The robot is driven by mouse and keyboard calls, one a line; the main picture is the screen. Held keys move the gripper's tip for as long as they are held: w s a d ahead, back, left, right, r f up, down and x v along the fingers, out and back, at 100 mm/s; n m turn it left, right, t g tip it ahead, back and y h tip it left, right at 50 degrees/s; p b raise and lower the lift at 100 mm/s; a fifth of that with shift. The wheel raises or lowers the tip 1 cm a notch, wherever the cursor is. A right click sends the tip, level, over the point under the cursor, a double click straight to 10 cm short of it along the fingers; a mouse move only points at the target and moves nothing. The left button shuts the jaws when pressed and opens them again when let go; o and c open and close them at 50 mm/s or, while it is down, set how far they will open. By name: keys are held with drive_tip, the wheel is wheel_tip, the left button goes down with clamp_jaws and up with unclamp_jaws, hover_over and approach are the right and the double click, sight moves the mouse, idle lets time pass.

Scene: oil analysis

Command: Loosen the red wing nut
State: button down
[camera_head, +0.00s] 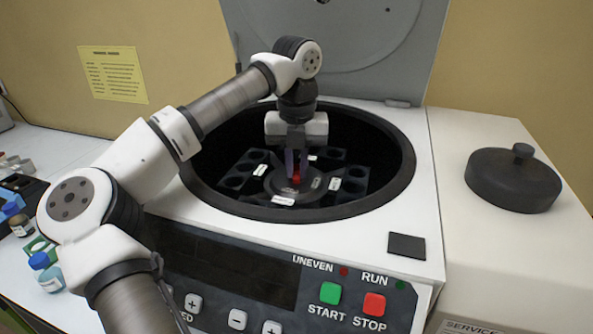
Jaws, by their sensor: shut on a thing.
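The red wing nut (296,178) sits at the centre of the rotor (313,183) inside the open centrifuge bowl. Only a small red part of it shows between my fingers. My gripper (296,172) points down into the bowl from above and is shut on the wing nut. The fingers hide most of the nut, so its turn angle cannot be told.
The bowl's dark rim (405,165) surrounds my gripper. The open lid (350,45) stands behind. A black round cover (513,178) rests on the white surface at right. Bottles (45,270) stand at left. START and STOP buttons (374,304) are on the front panel.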

sight(297, 170)
drive_tip(key=n+b, duration=0.2)
drive_tip(key=n, duration=0.1)
drive_tip(key=shift+n, duration=0.4)
drive_tip(key=n+b, duration=0.1)
drive_tip(key=n, duration=0.2)
drive_tip(key=shift+n+b, duration=0.3)
drive_tip(key=shift+b, duration=0.1)
drive_tip(key=n+b, duration=0.1)
drive_tip(key=n, duration=0.2)
drive_tip(key=shift+n, duration=0.3)
drive_tip(key=shift+r+n, duration=0.15)
drive_tip(key=shift+n, duration=1.55)
drive_tip(key=c, duration=1.4)
unclamp_jaws()
drive_tip(key=shift+c, duration=0.2)
wheel_tip(297, 170, up, 14)
drive_tip(key=p, duration=0.3)
drive_tip(key=shift+p, duration=0.4)
